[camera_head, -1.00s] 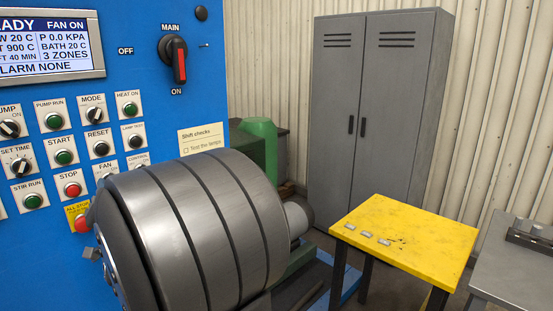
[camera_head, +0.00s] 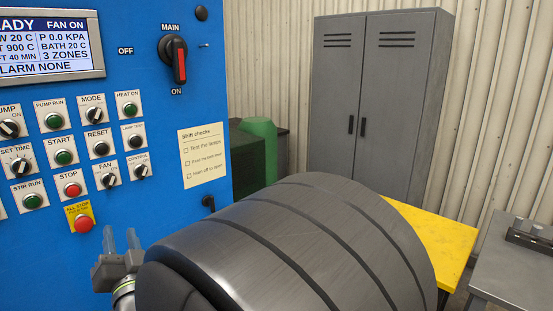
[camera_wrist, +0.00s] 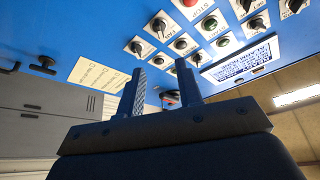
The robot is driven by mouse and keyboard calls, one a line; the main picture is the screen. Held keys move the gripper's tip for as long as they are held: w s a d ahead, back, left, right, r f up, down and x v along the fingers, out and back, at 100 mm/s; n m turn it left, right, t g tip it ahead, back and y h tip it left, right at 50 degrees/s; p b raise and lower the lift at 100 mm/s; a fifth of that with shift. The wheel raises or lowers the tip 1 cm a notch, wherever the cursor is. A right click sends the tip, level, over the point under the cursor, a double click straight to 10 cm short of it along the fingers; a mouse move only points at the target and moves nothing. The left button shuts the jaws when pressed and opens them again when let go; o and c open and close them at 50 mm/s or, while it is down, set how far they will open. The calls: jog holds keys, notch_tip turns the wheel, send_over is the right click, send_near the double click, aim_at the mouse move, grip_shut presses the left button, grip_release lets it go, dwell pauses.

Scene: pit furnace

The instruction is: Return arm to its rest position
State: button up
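My gripper (camera_head: 122,240) shows at the lower left of the head view, in front of the blue control panel (camera_head: 110,190) and below the red all-stop button (camera_head: 83,223). Its two fingers point up. In the wrist view my gripper (camera_wrist: 160,95) has its fingers apart with nothing between them. The blue panel (camera_wrist: 150,60) with its buttons and knobs lies beyond the fingertips; they appear clear of it, though the distance is hard to tell. My large grey arm link fills the lower middle of the head view and hides part of the scene.
A yellow table (camera_head: 440,245) stands at right, partly hidden by my arm. A grey bench (camera_head: 515,270) is beside it. A grey cabinet (camera_head: 375,110) stands at the back wall. The panel carries a screen (camera_head: 45,42), a main switch (camera_head: 178,65) and a checklist (camera_head: 203,155).

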aim_at(111, 183)
jog(key=x, duration=1.5)
jog(key=shift+w+r, duration=0.1)
jog(key=shift+r, duration=0.05)
jog(key=shift+w+a+n+y, duration=0.1)
jog(key=shift+w+n+y, duration=0.2)
jog(key=shift+n, duration=0.2)
jog(key=n+g+y, duration=0.1)
jog(key=n, duration=0.2)
jog(key=n+g+y, duration=0.1)
jog(key=n+y, duration=0.1)
jog(key=n, duration=0.2)
jog(key=shift+d, duration=0.2)
jog(key=n+g+y, duration=0.1)
jog(key=n, duration=0.2)
jog(key=n+g+y, duration=0.1)
jog(key=n, duration=0.2)
jog(key=n+g, duration=0.1)
jog(key=n, duration=0.2)
jog(key=shift+w+d+n+g+y, duration=0.1)
jog(key=shift+w+n+g+y, duration=0.05)
jog(key=shift+n+g+y, duration=0.2)
jog(key=shift+s+d+f+g, duration=0.2)
jog(key=shift+s+d+g, duration=0.15)
jog(key=shift+d, duration=0.15)
